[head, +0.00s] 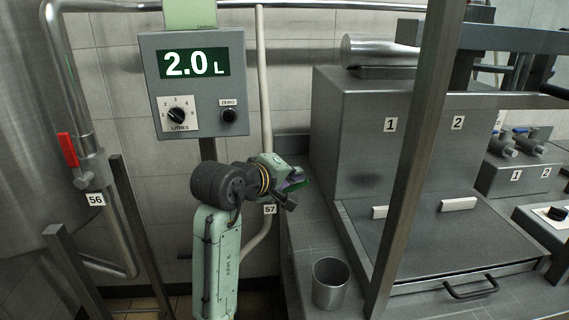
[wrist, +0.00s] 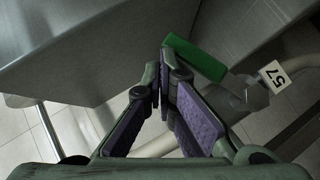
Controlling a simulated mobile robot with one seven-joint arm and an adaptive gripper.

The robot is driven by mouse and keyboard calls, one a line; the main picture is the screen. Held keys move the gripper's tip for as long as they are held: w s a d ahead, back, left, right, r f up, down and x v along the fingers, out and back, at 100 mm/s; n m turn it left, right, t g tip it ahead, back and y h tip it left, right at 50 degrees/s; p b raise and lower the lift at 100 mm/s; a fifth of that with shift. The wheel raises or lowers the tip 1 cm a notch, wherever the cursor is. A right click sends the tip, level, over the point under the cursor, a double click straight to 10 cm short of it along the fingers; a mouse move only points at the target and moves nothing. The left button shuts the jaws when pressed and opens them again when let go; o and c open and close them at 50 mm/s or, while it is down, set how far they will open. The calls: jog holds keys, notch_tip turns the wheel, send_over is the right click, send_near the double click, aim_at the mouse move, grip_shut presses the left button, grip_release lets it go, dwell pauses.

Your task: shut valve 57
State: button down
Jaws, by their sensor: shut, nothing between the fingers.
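Valve 57 shows in the wrist view as a green lever handle (wrist: 195,57) on a metal valve body (wrist: 245,93), with a tag 57 (wrist: 273,75) beside it. In the head view only a bit of green shows by my gripper (head: 292,181); the tag 57 (head: 270,209) hangs just below, and my arm hides most of the valve. In the wrist view my gripper (wrist: 165,80) has purple pads and its fingertips are together with nothing held. The fingertips are right by the near left end of the green handle; I cannot tell whether they touch it.
A control box (head: 194,88) reads 2.0 L. Valve 56 with a red handle (head: 68,150) is on the left pipe. A steel cup (head: 330,284) stands on the bench to the right. A dark post (head: 412,170) rises in front of a steel unit (head: 362,130). A pale pipe (head: 264,100) runs behind my arm.

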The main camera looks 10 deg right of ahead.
aim_at(304, 182)
jog(key=shift+d+f+p, duration=0.65)
jog(key=shift+d+f, duration=0.4)
jog(key=shift+f, duration=0.2)
